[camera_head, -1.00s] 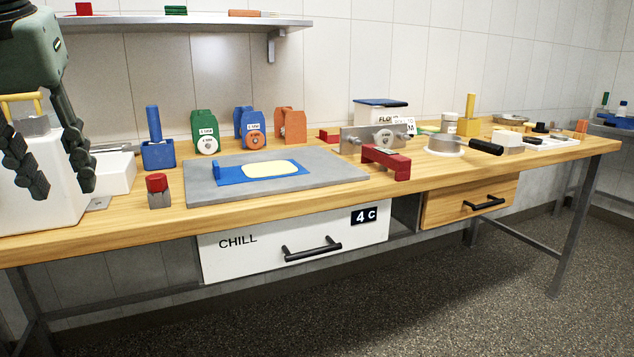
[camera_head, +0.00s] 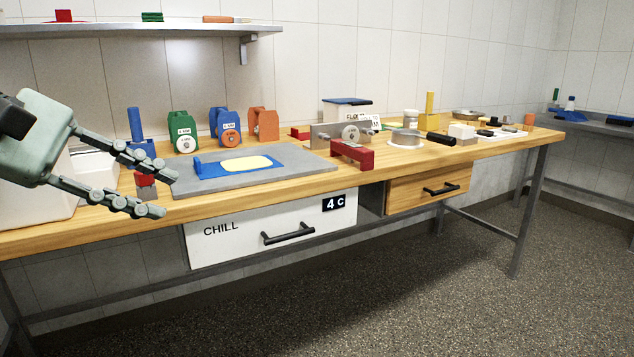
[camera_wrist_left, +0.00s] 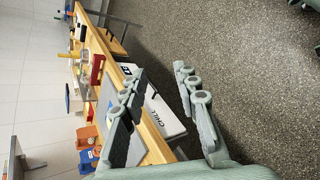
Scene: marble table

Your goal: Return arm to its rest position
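My left gripper (camera_head: 160,192) is at the left of the head view, in front of the left part of the wooden table (camera_head: 90,218). Its two fingers are spread apart and point right, with nothing between them. In the left wrist view the gripper (camera_wrist_left: 158,88) also shows open and empty, with the table and the floor beyond it. It partly covers a small red-topped grey block (camera_head: 145,182) and a blue holder (camera_head: 140,150) in the head view.
A grey board (camera_head: 290,172) bears a blue sheet with a pale yellow slab. The white CHILL drawer (camera_head: 215,247) and a wooden drawer (camera_head: 408,193) are shut under the table. Coloured roller holders, a flour bin (camera_head: 340,112) and a pan (camera_head: 405,138) stand on top. The floor in front is clear.

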